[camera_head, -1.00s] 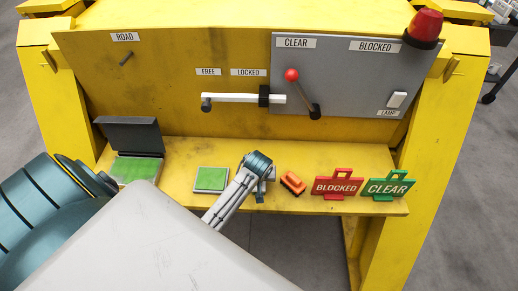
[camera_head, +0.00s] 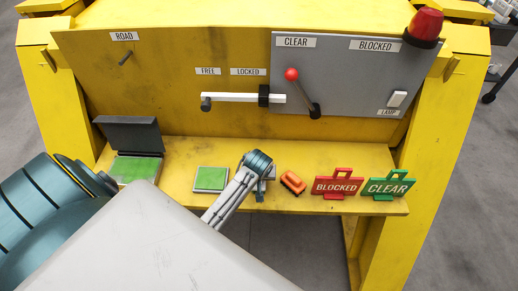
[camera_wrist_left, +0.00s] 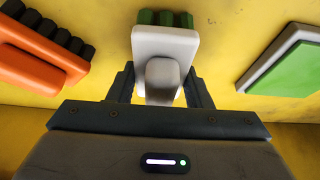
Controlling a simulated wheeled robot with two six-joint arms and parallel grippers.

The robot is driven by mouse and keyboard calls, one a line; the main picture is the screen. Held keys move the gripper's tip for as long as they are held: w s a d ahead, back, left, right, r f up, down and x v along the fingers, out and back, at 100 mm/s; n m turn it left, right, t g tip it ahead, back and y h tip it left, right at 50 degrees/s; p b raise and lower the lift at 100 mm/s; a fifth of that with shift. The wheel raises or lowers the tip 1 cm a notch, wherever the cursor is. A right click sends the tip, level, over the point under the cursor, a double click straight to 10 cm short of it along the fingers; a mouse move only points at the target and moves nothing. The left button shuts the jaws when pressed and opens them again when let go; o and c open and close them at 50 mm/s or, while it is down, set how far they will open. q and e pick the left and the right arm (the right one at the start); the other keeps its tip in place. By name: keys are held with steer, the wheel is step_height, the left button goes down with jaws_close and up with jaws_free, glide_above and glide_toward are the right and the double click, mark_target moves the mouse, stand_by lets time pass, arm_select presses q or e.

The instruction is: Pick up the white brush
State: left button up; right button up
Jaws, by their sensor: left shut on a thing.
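The white brush (camera_wrist_left: 165,45) with green bristles is in the middle of the left wrist view, its handle toward me. My left gripper (camera_wrist_left: 160,88) has one finger on each side of the handle and is shut on it. In the head view my left gripper (camera_head: 262,188) is low over the yellow shelf, and the white brush is mostly hidden behind it. I cannot tell whether the brush touches the shelf. My right gripper is in neither view.
An orange brush (camera_head: 293,183) lies just right of my gripper, then a red BLOCKED sign (camera_head: 338,186) and a green CLEAR sign (camera_head: 388,187). A green pad (camera_head: 211,179) and a dark-lidded box (camera_head: 130,136) are left on the yellow shelf (camera_head: 180,195). Levers are on the panel behind.

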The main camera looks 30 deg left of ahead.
arm_select(q)
steer(key=shift+r, duration=0.3)
step_height(320, 180, up, 2)
steer(key=shift+s+r+b, duration=0.1)
steer(key=shift+b, duration=0.85)
steer(key=s+d+r+b, duration=0.1)
steer(key=s+d+b, duration=0.4)
steer(key=s, duration=0.8)
steer(key=shift+s+d+r, duration=0.3)
steer(key=shift+s+d, duration=0.1)
steer(key=shift+d, duration=1.05)
steer(key=o, duration=0.6)
steer(key=c, duration=0.3)
